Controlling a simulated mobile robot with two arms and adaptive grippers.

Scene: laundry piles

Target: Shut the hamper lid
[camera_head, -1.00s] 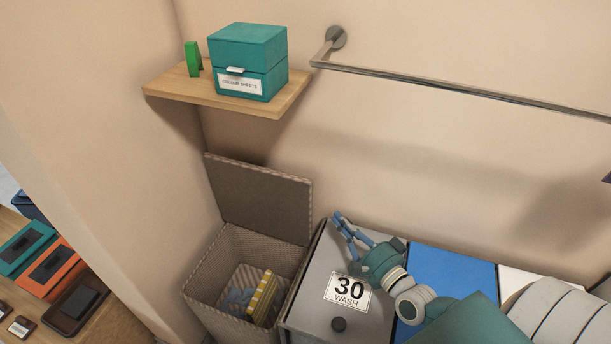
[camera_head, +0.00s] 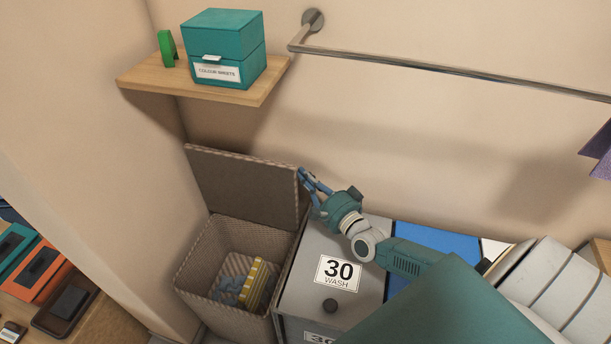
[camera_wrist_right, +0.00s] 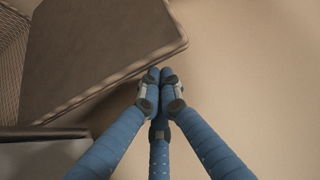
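The woven hamper (camera_head: 190,268) stands on the floor left of the grey washer-like box, with its lid (camera_head: 245,188) raised upright against the wall side. A yellow striped cloth and blue-grey cloth lie inside. My right gripper (camera_head: 305,178) is at the lid's right upper edge, its blue fingers pointing up and left. In the right wrist view the fingers (camera_wrist_right: 160,78) are drawn together at the tips, beside the lid's corner (camera_wrist_right: 100,45). I see nothing between them; whether they touch the lid I cannot tell. My left gripper is not in view.
The grey box marked 30 WASH (camera_head: 312,290) stands right of the hamper. A wooden shelf (camera_head: 200,92) with a teal box (camera_head: 228,50) is above the lid. A metal rail (camera_head: 450,75) runs along the wall. Trays (camera_head: 40,270) lie at the left.

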